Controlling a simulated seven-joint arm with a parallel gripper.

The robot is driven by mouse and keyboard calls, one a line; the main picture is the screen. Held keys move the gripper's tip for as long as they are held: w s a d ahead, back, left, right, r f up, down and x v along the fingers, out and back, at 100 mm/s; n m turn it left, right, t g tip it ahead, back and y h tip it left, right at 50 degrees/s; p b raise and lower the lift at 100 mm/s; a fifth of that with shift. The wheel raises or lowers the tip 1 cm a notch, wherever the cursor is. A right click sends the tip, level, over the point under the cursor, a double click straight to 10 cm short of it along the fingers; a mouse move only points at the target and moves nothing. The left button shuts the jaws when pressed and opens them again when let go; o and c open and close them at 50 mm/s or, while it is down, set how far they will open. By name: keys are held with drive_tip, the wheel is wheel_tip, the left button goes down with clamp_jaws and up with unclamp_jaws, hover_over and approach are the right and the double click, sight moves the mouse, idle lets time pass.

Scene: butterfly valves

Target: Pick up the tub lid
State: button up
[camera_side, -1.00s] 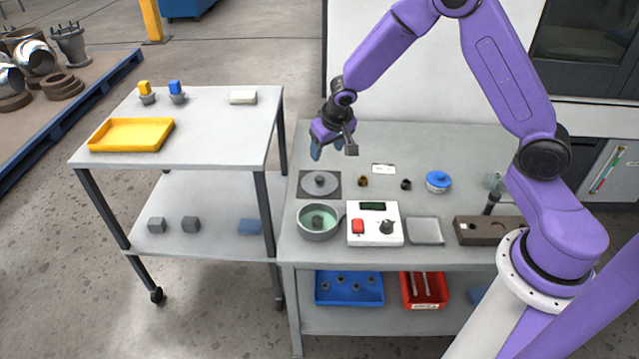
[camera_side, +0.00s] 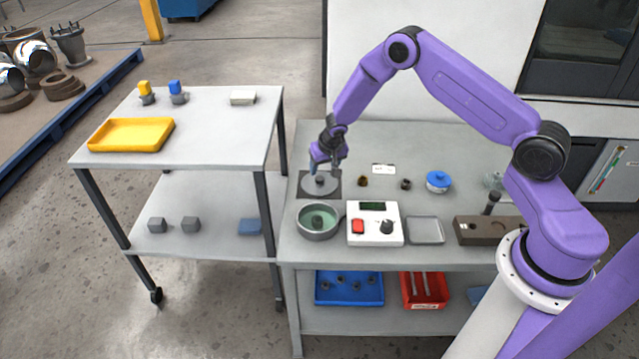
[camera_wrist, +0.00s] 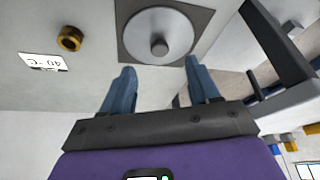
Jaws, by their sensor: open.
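The tub lid (camera_side: 320,184) is a grey disc with a small knob in its middle. It lies on a dark square mat (camera_side: 334,194) at the left end of the workbench. In the wrist view the lid (camera_wrist: 176,35) is ahead of the fingertips, its knob in line with the gap between them. My gripper (camera_side: 326,166) is just above the lid's far side, open and empty, its fingers pointing down. The open blue fingers also show in the wrist view (camera_wrist: 160,78). The round tub (camera_side: 317,222) with greenish liquid and a dark part inside stands in front of the mat.
A white control box (camera_side: 374,223) with a red button and a knob stands right of the tub. A small label card (camera_side: 384,169), brass fitting (camera_side: 363,181), dark fitting (camera_side: 405,184) and blue-lidded jar (camera_side: 438,181) stand behind it. A cart (camera_side: 215,135) adjoins on the left.

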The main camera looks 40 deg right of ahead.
sight(319, 178)
drive_tip(key=shift+x, duration=1.45)
drive_tip(key=shift+w+x, duration=0.15)
drive_tip(key=shift+x, duration=1.15)
drive_tip(key=shift+w+x, duration=0.15)
drive_tip(key=shift+x, duration=1.15)
drive_tip(key=shift+d+r, duration=0.15)
drive_tip(key=shift+d, duration=0.05)
clamp_jaws()
drive_tip(key=shift+r, duration=0.15)
